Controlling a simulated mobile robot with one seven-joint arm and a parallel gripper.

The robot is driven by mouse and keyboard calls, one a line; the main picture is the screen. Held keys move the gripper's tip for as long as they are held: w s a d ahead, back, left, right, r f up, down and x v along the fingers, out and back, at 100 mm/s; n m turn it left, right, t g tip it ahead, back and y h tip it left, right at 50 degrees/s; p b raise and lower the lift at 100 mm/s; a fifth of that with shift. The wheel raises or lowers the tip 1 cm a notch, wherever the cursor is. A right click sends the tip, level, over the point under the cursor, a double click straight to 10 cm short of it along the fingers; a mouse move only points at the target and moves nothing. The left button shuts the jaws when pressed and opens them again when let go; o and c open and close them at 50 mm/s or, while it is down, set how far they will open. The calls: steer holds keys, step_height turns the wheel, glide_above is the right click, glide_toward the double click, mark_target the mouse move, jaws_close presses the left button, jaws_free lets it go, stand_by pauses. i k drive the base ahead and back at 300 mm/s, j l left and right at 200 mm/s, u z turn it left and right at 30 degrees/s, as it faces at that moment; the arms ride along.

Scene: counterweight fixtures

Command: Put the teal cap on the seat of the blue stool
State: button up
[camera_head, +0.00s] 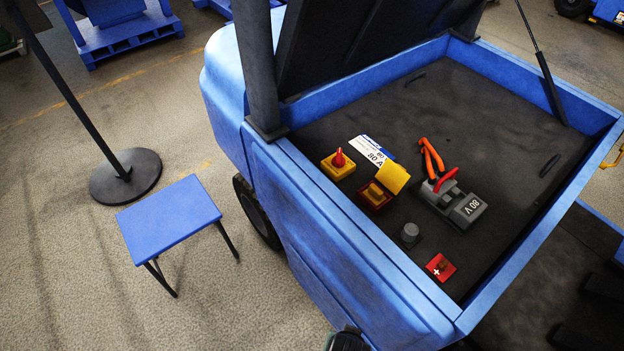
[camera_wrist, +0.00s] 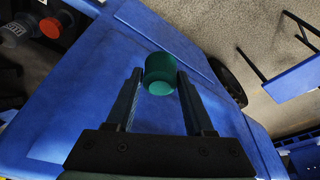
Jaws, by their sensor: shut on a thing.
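The blue stool (camera_head: 168,217) stands on the floor at the left of the head view, beside the blue vehicle, and its seat is bare. The stool also shows at the upper right edge of the wrist view (camera_wrist: 293,79). The teal cap (camera_wrist: 160,74) is in the middle of the wrist view, between the two fingertips of my gripper (camera_wrist: 160,80). My gripper is shut on the cap and holds it in front of the blue side of the vehicle. In the head view only a small dark part of my gripper shows at the bottom edge, and I cannot make out the cap's shape there.
The vehicle's open compartment (camera_head: 440,85) holds a red-handled grey connector (camera_head: 452,199), orange-handled pliers (camera_head: 431,157), yellow-and-red switches and a grey post (camera_head: 409,234). A dark stand with a round base (camera_head: 126,176) is behind the stool. Floor left of the stool is clear.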

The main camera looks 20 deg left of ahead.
mark_target(166, 214)
steer(key=i+j+u, duration=0.1)
steer(key=j+u, duration=0.25)
steer(key=i+j+u, duration=0.15)
steer(key=u, duration=0.2)
steer(key=i+j+u, duration=0.15)
steer(key=u, duration=0.2)
steer(key=i+j, duration=0.3)
steer(key=i+j+u, duration=0.15)
steer(key=i, duration=0.35)
steer(key=i+j, duration=0.35)
steer(key=i+j+u, duration=0.1)
steer(key=i, duration=0.35)
steer(key=j, duration=0.1)
